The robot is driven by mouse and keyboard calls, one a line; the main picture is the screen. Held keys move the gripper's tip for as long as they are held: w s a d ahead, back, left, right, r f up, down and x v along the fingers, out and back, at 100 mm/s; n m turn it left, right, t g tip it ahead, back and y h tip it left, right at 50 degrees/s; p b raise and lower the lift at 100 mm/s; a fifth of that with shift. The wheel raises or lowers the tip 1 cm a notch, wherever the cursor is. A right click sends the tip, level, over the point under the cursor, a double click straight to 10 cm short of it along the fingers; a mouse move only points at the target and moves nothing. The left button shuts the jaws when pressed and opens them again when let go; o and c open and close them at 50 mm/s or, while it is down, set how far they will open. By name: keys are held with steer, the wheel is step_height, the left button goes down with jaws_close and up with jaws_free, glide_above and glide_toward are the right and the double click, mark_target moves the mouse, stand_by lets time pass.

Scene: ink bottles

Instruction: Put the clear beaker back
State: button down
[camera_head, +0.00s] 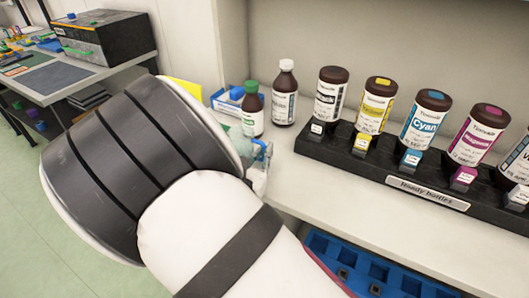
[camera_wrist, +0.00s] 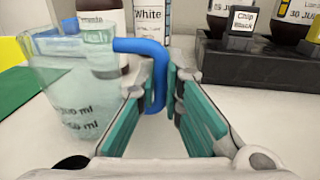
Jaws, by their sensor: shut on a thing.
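The clear beaker (camera_wrist: 75,85) has ml marks and a blue handle (camera_wrist: 155,70). In the wrist view it stands upright on the left, and I cannot tell whether its base touches the white surface. My gripper (camera_wrist: 166,100) is shut on the blue handle, with the beaker's body left of the fingers. In the head view my arm hides most of the gripper. Part of the beaker (camera_head: 237,143) and the handle (camera_head: 262,152) show beside my arm, in front of a green-capped brown bottle (camera_head: 252,117).
A white-capped bottle (camera_head: 284,98) stands behind the beaker area. A small blue-and-white tray (camera_head: 226,106) and a yellow item (camera_head: 186,89) are at the left. White surface before the rack is clear.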

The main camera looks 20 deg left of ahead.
steer(key=shift+f, duration=0.15)
steer(key=c, duration=1.7)
jaws_free()
steer(key=shift+r, duration=0.25)
steer(key=s, duration=0.8)
steer(key=s+d, duration=0.1)
steer(key=s, duration=0.3)
steer(key=shift+f+p, duration=0.1)
steer(key=shift+p, duration=0.3)
